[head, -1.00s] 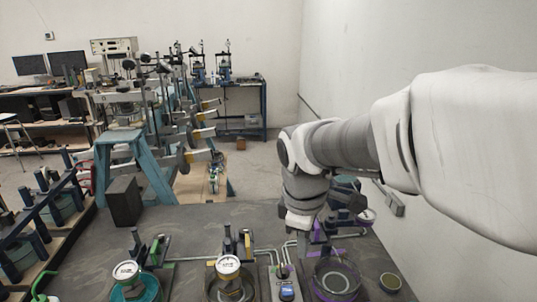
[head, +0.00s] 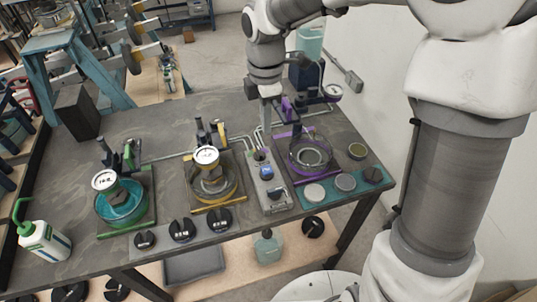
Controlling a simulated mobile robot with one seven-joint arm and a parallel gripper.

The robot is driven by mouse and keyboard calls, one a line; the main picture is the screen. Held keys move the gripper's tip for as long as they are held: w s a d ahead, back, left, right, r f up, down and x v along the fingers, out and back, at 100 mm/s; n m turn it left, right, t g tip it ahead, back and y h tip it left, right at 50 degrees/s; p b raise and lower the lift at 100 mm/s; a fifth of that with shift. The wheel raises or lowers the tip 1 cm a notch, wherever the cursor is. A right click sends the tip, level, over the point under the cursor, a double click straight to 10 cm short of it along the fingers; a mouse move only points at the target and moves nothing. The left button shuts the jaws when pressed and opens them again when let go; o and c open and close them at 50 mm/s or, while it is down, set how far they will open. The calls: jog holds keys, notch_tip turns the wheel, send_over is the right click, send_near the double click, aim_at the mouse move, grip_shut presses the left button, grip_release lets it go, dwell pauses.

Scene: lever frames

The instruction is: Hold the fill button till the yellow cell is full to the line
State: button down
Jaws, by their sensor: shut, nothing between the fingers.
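The yellow cell (head: 233,190) is a round clear vessel with a yellow rim in the middle of the bench, with a white dial gauge (head: 207,156) above it. Its liquid level and its line are too small to make out. A grey control box (head: 277,203) stands just right of it, with a blue button (head: 267,172) on its top face. Which button is the fill button I cannot read. My gripper (head: 263,138) is shut and empty, pointing down at the far end of the box. I cannot tell whether its tips touch a button there.
A teal cell (head: 122,214) stands to the left and a purple cell (head: 311,153) to the right. A white bottle (head: 44,240) is at the bench's left. Black weights (head: 182,229) lie along the front edge, and grey discs (head: 345,182) at the right. Pipes run behind the box.

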aim_at(267, 169)
dwell(0.3)
notch_tip(267, 169, down, 14)
jog(key=shift+f+b, duration=0.1)
jog(key=shift+b, duration=0.2)
dwell(0.5)
